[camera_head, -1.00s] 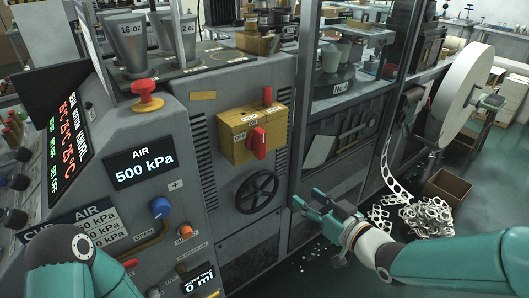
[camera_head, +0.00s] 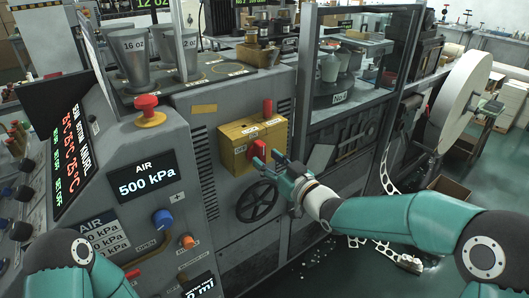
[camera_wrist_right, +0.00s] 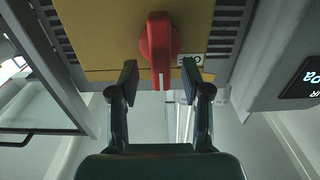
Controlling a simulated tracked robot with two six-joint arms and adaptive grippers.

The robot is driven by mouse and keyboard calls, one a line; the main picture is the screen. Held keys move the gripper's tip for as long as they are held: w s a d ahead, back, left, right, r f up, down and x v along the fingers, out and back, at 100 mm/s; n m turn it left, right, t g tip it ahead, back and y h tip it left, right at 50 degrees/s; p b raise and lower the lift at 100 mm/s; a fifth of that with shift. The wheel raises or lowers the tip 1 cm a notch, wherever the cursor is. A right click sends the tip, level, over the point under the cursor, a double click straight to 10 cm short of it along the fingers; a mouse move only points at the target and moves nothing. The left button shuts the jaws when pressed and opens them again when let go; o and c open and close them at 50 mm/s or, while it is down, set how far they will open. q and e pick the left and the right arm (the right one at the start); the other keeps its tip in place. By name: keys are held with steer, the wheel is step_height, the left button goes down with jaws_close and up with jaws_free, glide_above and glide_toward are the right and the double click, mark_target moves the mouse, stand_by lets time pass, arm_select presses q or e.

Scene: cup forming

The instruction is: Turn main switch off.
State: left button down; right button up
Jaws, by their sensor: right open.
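The main switch is a red rotary knob on a yellow box (camera_head: 236,139) on the machine front. In the head view the knob (camera_head: 256,148) is partly covered by my right gripper. In the right wrist view the knob (camera_wrist_right: 158,42) is upper centre, its handle pointing down the picture between the fingertips. My right gripper (camera_wrist_right: 160,80) is open, with one finger on each side of the handle's end and gaps visible. In the head view the right gripper (camera_head: 267,160) is just in front of the box. My left gripper is out of view; only my left arm shows.
A red mushroom button (camera_head: 147,106) and a blue knob (camera_head: 162,219) are to the left. A glass-walled frame (camera_head: 305,90) stands right of the box.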

mark_target(253, 150)
steer(key=shift+x, duration=1.25)
